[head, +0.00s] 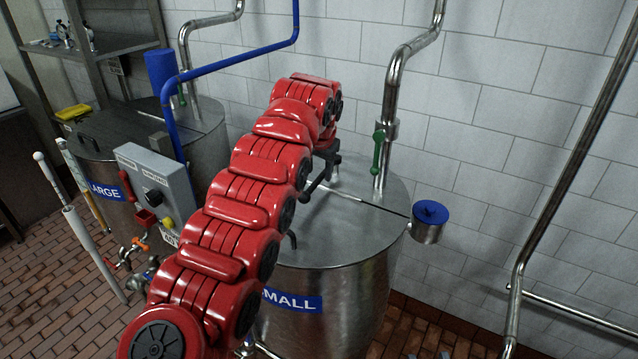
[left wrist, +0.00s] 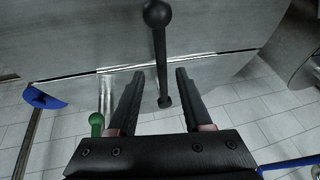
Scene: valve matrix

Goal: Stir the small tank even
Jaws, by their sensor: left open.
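The small tank (head: 330,312) is a steel drum with a blue "SMALL" label and a flat grey lid (head: 350,235). My left arm reaches across it from the lower left. My left gripper (head: 312,192) is over the back part of the lid, partly hidden by the arm. In the left wrist view the gripper (left wrist: 160,74) is open. A dark rod with a black ball knob (left wrist: 157,13) runs between the two fingers, seemingly without touching either. I cannot tell its depth relative to the fingertips. A small dark hook-shaped part (head: 292,239) shows on the lid beside my arm.
A steel pipe with a green valve handle (head: 378,152) rises behind the lid. A blue-capped steel cup (head: 430,222) sits at the tank's right. The large tank (head: 110,140) and a grey control box (head: 155,185) stand left. Another pipe (head: 575,180) runs down at right.

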